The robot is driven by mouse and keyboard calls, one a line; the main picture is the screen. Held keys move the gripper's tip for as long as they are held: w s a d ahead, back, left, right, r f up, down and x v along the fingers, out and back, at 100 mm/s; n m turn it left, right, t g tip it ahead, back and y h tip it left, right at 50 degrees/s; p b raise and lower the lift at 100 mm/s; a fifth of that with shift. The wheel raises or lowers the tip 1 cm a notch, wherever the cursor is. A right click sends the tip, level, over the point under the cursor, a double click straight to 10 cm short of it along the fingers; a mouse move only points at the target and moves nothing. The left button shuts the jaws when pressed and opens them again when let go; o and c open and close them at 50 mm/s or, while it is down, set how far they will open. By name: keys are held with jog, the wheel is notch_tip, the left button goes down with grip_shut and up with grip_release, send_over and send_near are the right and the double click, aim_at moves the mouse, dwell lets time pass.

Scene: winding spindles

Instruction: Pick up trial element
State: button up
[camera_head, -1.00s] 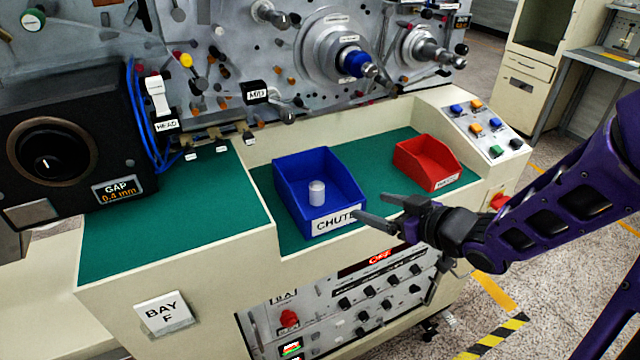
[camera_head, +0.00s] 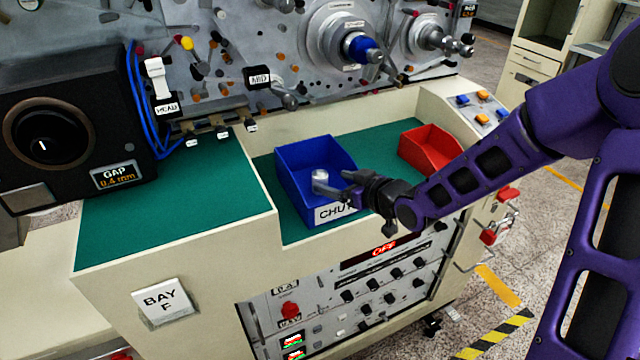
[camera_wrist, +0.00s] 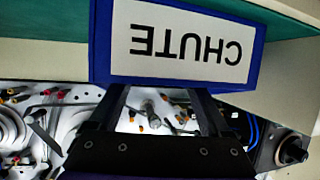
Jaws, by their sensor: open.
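The trial element appears to be a small pale cylinder (camera_head: 320,175) standing upright inside the blue bin (camera_head: 310,153) labelled CHUTE. My gripper (camera_head: 331,181) is open, with its fingers reaching over the bin's front right side close to the cylinder. One finger partly covers the cylinder's lower part. I cannot tell whether the cylinder is between the fingers. In the wrist view, the CHUTE label (camera_wrist: 180,43) shows upside down in front of my gripper (camera_wrist: 162,95), and the cylinder cannot be made out.
A red bin (camera_head: 430,146) stands to the right on the green mat (camera_head: 175,212). A black gauge box (camera_head: 70,125) stands at the left. Behind is a machine panel with spindles and knobs (camera_head: 362,48). The mat left of the blue bin is clear.

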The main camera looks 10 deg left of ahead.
aim_at(325, 179)
jog(key=x, duration=0.4)
jog(key=shift+s, duration=0.1)
grip_shut()
